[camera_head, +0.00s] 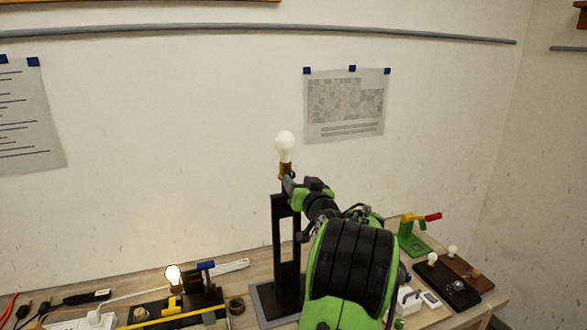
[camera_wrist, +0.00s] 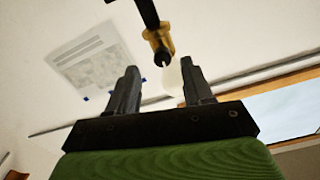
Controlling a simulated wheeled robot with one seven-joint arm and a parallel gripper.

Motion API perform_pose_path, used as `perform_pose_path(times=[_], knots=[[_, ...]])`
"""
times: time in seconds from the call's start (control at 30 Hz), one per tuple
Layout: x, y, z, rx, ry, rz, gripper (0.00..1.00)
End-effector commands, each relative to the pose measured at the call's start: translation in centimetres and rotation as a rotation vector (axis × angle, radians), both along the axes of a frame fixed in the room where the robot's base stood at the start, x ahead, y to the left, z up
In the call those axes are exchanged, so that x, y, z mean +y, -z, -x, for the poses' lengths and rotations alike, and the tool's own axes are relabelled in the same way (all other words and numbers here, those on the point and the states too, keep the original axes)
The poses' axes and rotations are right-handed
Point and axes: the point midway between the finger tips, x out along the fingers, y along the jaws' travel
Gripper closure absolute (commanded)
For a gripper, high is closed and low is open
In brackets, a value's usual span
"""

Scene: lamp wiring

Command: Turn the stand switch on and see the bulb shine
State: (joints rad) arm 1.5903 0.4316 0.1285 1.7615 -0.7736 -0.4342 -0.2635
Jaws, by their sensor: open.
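In the head view a pale white bulb (camera_head: 285,146) sits upright in a brass socket (camera_head: 285,171) above the tall black stand (camera_head: 278,240). It looks white, without a clear glow. My gripper (camera_head: 289,184) is just below and beside the socket; my arm hides part of the stand. In the wrist view my gripper (camera_wrist: 160,88) is open. The brass socket (camera_wrist: 158,44) on a black arm shows beyond the fingertips, and the pale bulb (camera_wrist: 174,80) shows between the fingers. I cannot tell whether anything touches. I cannot make out a switch on the stand.
A brightly lit bulb (camera_head: 173,274) stands at lower left beside a blue-handled lever (camera_head: 205,265). A green fixture with a red-tipped lever (camera_head: 425,217) and dark boards with small bulbs (camera_head: 447,281) are at right. The wall is behind.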

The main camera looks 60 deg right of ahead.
Motion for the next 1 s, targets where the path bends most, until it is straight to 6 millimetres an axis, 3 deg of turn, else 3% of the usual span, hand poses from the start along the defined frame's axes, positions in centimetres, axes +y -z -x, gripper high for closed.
perform_pose_path(times=[0.2,0.5,0.83,1.0], knots=[[-2.5,-0.4,-2.5,-0.001,-0.001,-0.001,0.49],[-2.9,-0.1,-2.9,0.000,0.000,0.000,0.49],[-2.8,-0.1,-2.9,0.000,0.000,0.000,0.98],[-2.8,0.0,-2.9,-0.002,0.000,-0.002,1.00]])
